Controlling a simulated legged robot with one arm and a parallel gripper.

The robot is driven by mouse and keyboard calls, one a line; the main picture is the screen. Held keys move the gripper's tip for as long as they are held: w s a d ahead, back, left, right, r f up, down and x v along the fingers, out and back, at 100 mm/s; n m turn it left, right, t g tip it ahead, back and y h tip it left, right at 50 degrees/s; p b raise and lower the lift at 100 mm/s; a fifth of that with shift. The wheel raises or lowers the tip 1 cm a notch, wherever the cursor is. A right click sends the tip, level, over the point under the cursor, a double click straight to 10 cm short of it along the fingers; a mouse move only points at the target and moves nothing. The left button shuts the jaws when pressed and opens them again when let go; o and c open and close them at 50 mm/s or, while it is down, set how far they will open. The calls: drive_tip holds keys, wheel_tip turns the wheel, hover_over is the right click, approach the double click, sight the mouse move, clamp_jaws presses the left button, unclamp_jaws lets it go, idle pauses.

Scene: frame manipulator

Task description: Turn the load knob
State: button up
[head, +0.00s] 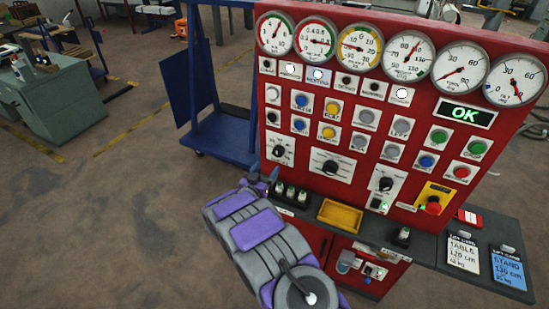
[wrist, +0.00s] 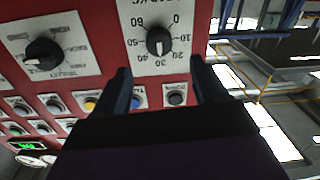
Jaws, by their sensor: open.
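The load knob (head: 280,152) is a black round knob on a white plate at the lower left of the red panel. In the wrist view, the knob (wrist: 158,40) sits at the top middle, with a printed scale from 0 to 60. Its white mark points down in that view, near 30. My gripper (head: 264,173) is below and slightly left of the knob in the head view. In the wrist view, my gripper (wrist: 164,78) is open, with one dark finger on each side below the knob. The fingers appear apart from it and nothing is between them.
A selector knob (head: 330,167) is to the right, and another knob (head: 385,184) beyond it. Several buttons and gauges fill the panel above. A dark shelf (head: 378,232) juts out below, holding a yellow tray (head: 340,215). A blue cart (head: 222,135) stands at left.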

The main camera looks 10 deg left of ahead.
sight(277, 153)
drive_tip(key=b+x, duration=0.1)
drive_tip(key=x, duration=0.7)
drive_tip(key=shift+w+d+f, duration=0.1)
drive_tip(key=shift+w, duration=0.3)
drive_tip(key=c, duration=1.1)
